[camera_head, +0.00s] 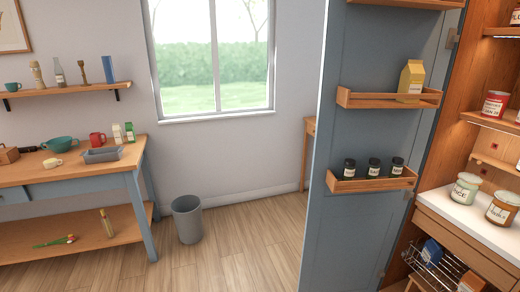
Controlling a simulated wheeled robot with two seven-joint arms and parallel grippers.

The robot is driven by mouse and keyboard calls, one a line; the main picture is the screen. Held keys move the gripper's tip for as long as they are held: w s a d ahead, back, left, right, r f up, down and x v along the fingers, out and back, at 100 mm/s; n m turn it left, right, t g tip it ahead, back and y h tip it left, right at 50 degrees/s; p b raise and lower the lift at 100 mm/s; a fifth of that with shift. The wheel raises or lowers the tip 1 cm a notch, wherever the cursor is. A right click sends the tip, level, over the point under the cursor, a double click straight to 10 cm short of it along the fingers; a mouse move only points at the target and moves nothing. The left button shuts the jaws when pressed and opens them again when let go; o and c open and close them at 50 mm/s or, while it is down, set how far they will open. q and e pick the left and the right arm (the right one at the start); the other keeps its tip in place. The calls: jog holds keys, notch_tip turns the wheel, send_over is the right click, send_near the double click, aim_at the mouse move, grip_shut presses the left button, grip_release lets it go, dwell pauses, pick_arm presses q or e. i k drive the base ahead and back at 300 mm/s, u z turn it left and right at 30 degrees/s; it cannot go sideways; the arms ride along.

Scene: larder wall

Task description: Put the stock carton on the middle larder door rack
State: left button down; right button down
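A yellow gable-top carton (411,78) stands upright in the middle rack (365,100) of the open blue larder door (340,140), towards the rack's right end. I take it to be the stock carton, but its label is too small to read. A lower door rack (345,186) holds three small dark jars (374,167). Part of an upper rack (410,3) shows at the top edge. Neither of my grippers is in view.
The larder at right has tins (495,104), jars on a white counter (430,199) and a wire basket (437,268). A blue table (60,176) with a bowl, mug and grey tray stands at left. A grey bin (187,220) stands on otherwise clear floor.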

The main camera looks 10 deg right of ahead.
aim_at(359, 102)
jog(key=z, duration=0.25)
jog(key=k, duration=0.3)
jog(key=z, duration=0.9)
jog(key=i, duration=1.15)
jog(key=z, duration=0.25)
